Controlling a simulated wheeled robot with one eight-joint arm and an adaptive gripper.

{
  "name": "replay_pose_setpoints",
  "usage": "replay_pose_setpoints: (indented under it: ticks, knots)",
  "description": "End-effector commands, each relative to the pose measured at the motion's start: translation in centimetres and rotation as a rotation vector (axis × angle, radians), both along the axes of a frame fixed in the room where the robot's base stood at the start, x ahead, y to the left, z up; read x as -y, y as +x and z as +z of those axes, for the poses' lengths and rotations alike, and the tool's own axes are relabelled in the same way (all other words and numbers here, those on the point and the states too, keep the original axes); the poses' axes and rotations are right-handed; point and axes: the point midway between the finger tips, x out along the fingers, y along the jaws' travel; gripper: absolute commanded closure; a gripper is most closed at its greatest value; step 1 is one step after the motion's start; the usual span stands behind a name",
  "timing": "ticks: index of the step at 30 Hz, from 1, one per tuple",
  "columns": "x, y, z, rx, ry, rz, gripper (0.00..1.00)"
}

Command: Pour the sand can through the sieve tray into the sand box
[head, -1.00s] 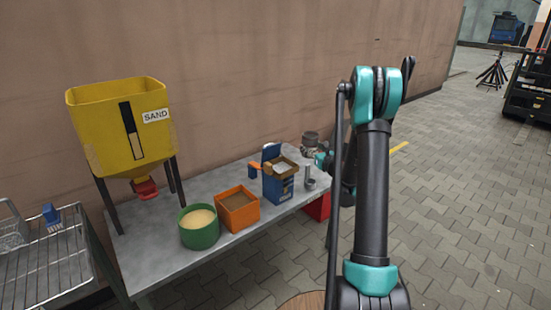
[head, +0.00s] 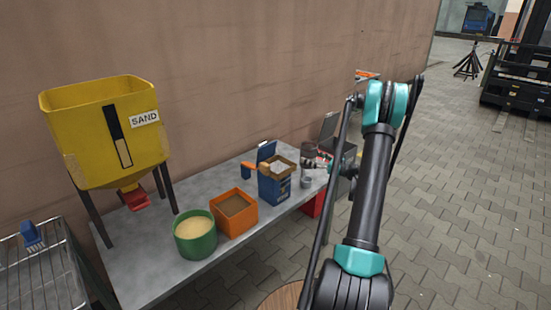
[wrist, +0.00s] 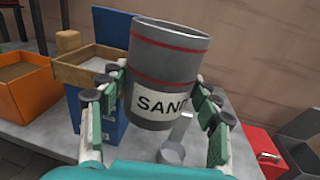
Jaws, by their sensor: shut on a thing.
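The sand can is a grey can with red bands and a SAND label (wrist: 165,75). My gripper (wrist: 157,88) is shut around its sides and holds it roughly upright. In the head view the can (head: 309,153) is at the bench's far end, partly behind my fingers. The blue sand box (head: 274,190) stands left of it with its lid raised. A shallow brown-framed sieve tray (head: 285,169) sits on its top; it also shows in the wrist view (wrist: 95,65). I cannot see the can's contents.
An orange box (head: 237,222), a green tub of sand (head: 195,245) and a yellow SAND hopper (head: 95,140) stand along the bench (head: 150,280). A small metal cup (head: 307,182) is close below the can. A red box (head: 313,205) is below the bench's right end.

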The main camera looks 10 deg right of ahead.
Motion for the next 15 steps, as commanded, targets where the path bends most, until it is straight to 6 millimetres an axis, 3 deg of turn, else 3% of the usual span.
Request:
replay_pose_setpoints:
  ticks: [15]
  knots:
    - [-0.35,-0.01,0.33,-0.001,-0.057,0.001,0.69]
